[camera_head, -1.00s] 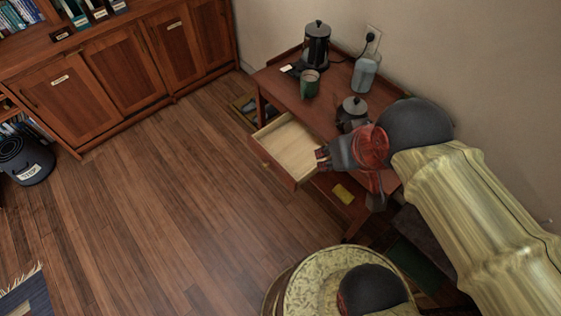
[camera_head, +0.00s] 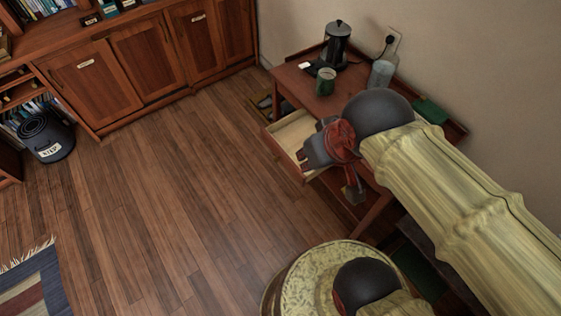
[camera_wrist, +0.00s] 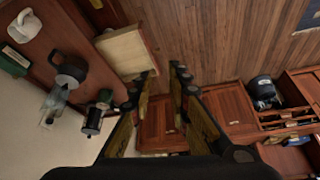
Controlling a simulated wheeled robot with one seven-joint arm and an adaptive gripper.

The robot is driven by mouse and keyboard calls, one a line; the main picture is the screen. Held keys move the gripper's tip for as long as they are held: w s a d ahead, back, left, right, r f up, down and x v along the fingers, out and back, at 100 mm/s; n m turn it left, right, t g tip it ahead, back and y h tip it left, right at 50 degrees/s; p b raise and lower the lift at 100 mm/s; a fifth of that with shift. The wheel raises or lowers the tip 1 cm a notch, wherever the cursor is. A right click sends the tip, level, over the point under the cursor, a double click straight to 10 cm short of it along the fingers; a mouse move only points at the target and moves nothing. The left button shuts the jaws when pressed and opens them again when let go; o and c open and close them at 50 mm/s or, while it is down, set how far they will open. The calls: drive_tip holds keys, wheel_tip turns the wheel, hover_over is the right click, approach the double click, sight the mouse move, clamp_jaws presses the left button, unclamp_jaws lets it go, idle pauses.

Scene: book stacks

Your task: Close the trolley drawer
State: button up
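The trolley (camera_head: 308,88) is a reddish wooden stand against the wall, also at the left of the wrist view (camera_wrist: 50,35). Its drawer (camera_head: 293,131) is pulled out, with a pale, empty-looking interior. In the wrist view the drawer (camera_wrist: 124,52) lies just left of my fingers. My gripper (camera_head: 312,158) is over the drawer's near front corner in the head view and hides part of it. The wrist view shows my gripper (camera_wrist: 162,72) with its two fingers apart and nothing between them. Whether a finger touches the drawer front is unclear.
A kettle (camera_head: 337,44), a green mug (camera_head: 325,81) and a bottle (camera_head: 381,74) stand on the trolley top. A cabinet (camera_head: 150,60) lines the back, with a black bin (camera_head: 47,137) by it. The floor (camera_head: 170,190) left of the trolley is clear.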

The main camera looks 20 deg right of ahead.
drive_tip(key=w+a+f+n+g, duration=0.1)
drive_tip(key=a+f, duration=0.1)
drive_tip(key=f, duration=0.1)
drive_tip(key=w+a+f+n+g, duration=0.1)
drive_tip(key=a+f+g, duration=0.1)
drive_tip(key=f, duration=0.1)
drive_tip(key=w+a+f+g, duration=0.1)
drive_tip(key=a+f, duration=0.1)
drive_tip(key=f, duration=0.1)
drive_tip(key=shift+f+n+h+p, duration=0.3)
drive_tip(key=shift+n, duration=0.1)
clamp_jaws()
drive_tip(key=n+t+h+p, duration=0.2)
drive_tip(key=n+t+h, duration=0.3)
drive_tip(key=n+h, duration=1.25)
approach(286, 159)
drive_tip(key=shift+n+y, duration=0.25)
drive_tip(key=b+x, duration=0.1)
drive_tip(key=x, duration=0.1)
drive_tip(key=b+x, duration=0.1)
drive_tip(key=x, duration=0.1)
drive_tip(key=b+x, duration=0.1)
drive_tip(key=x, duration=0.2)
drive_tip(key=shift+s+r, duration=0.1)
drive_tip(key=shift+r, duration=0.25)
